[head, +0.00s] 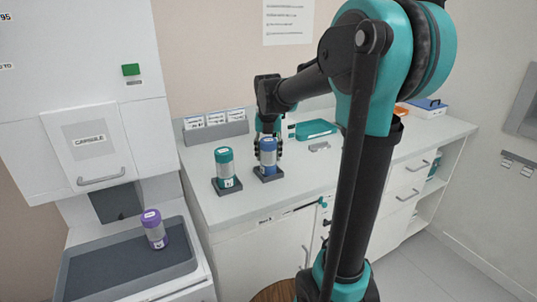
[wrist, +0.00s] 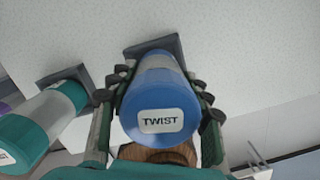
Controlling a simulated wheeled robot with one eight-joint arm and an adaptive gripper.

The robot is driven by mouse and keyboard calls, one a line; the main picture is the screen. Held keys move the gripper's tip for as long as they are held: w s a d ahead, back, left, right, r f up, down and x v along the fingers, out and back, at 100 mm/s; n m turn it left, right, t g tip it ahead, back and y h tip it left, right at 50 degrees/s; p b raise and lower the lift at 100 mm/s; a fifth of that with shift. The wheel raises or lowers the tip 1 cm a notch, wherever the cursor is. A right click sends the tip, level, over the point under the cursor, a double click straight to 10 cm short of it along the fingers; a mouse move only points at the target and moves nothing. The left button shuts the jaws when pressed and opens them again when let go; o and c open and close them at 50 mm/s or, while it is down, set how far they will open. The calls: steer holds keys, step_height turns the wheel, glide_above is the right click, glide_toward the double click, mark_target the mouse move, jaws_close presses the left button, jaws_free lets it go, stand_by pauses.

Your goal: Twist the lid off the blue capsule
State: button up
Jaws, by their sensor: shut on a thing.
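The blue capsule (head: 267,158) stands upright in a dark square holder (head: 268,174) on the white counter. Its blue lid (wrist: 160,104), labelled TWIST, fills the middle of the wrist view. My gripper (head: 267,147) reaches it from behind and above in the head view. In the wrist view my gripper (wrist: 160,95) has a finger on each side of the capsule and is shut on it near the lid. The lid sits on the capsule. The lower body is partly hidden by the lid in the wrist view.
A green-lidded capsule (head: 224,168) stands in its own holder just left. A purple-lidded capsule (head: 154,228) stands in the grey tray (head: 180,262) of the dispenser. Label holders (head: 216,130) and a teal case (head: 315,129) are behind. The counter (head: 232,207) is clear in front.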

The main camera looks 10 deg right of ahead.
steer(key=o, duration=1.5)
steer(key=m, duration=0.3)
steer(key=shift+d+m, duration=0.1)
steer(key=shift+m, duration=0.2)
steer(key=m, duration=0.4)
steer(key=shift+s+h, duration=0.1)
steer(key=shift+h, duration=0.3)
steer(key=m+g, duration=0.1)
steer(key=m, duration=0.3)
steer(key=shift+d, duration=0.1)
steer(key=shift+s+m, duration=0.15)
steer(key=shift+m, duration=1.65)
